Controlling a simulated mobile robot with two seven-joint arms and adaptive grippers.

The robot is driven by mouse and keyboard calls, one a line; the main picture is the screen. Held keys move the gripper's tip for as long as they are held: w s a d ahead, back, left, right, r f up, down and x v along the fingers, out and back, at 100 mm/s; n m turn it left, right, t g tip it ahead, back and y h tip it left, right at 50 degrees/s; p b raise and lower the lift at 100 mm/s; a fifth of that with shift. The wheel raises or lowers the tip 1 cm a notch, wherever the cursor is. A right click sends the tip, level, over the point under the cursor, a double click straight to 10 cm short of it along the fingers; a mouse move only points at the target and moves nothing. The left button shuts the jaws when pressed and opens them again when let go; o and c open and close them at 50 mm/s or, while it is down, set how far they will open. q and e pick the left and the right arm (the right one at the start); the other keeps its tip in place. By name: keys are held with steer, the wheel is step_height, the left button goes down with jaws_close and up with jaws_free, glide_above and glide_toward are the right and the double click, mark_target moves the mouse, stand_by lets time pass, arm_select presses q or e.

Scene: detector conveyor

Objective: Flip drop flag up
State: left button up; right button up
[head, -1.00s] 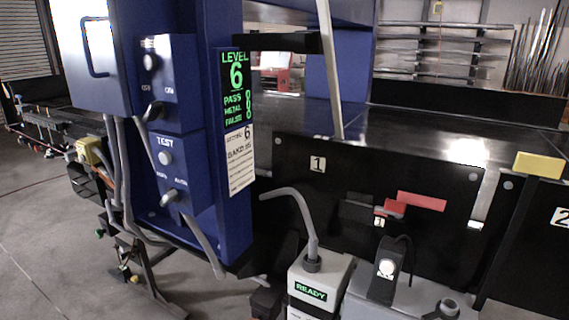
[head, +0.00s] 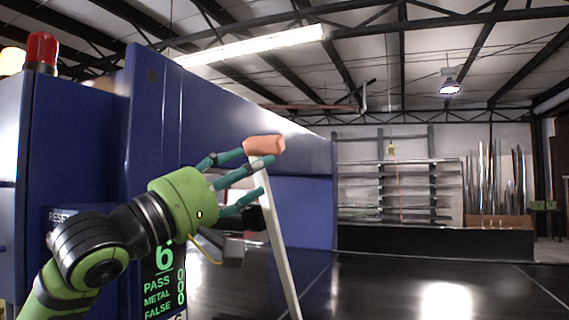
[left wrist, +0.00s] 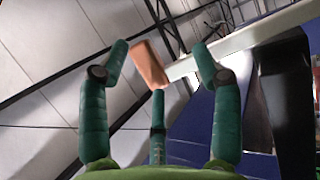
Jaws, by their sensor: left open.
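My left gripper (head: 253,172) is raised in the middle of the head view, with its teal fingers spread and open. An orange block-shaped tip (head: 264,145) tops a pale slanted bar (head: 278,235) right at these fingers. In the left wrist view, the orange tip (left wrist: 150,64) shows between the two upper fingers, and the bar (left wrist: 250,36) runs off to the upper right. I cannot tell whether any finger touches the tip. The red flag on the panel marked 1 is out of view now. My right gripper is not in view.
The blue detector housing (head: 230,110) stands close behind my left arm. Its green display (head: 163,285) shows a 6 and is partly covered by my arm. A dark shiny conveyor surface (head: 400,290) lies to the right. Racks (head: 410,190) stand far back.

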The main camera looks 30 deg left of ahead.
mark_target(261, 143)
arm_select(q)
steer(key=shift+s+a+r+t+h+p, duration=0.2)
steer(key=shift+s+r, duration=0.2)
steer(key=shift+r, duration=0.25)
steer(key=shift+s+a+r+t+h+p, duration=0.1)
steer(key=shift+s+a+r, duration=0.1)
steer(key=shift+s+r, duration=0.3)
steer(key=shift+w+r+p, duration=0.45)
steer(key=p+x, duration=0.3)
steer(key=x, duration=0.2)
steer(key=shift+d+f, duration=0.15)
steer(key=shift+d, duration=0.05)
steer(key=shift+w+d+p, duration=0.1)
steer(key=shift+w+p, duration=0.3)
steer(key=shift+p, duration=0.05)
steer(key=shift+c, duration=0.4)
jaws_close()
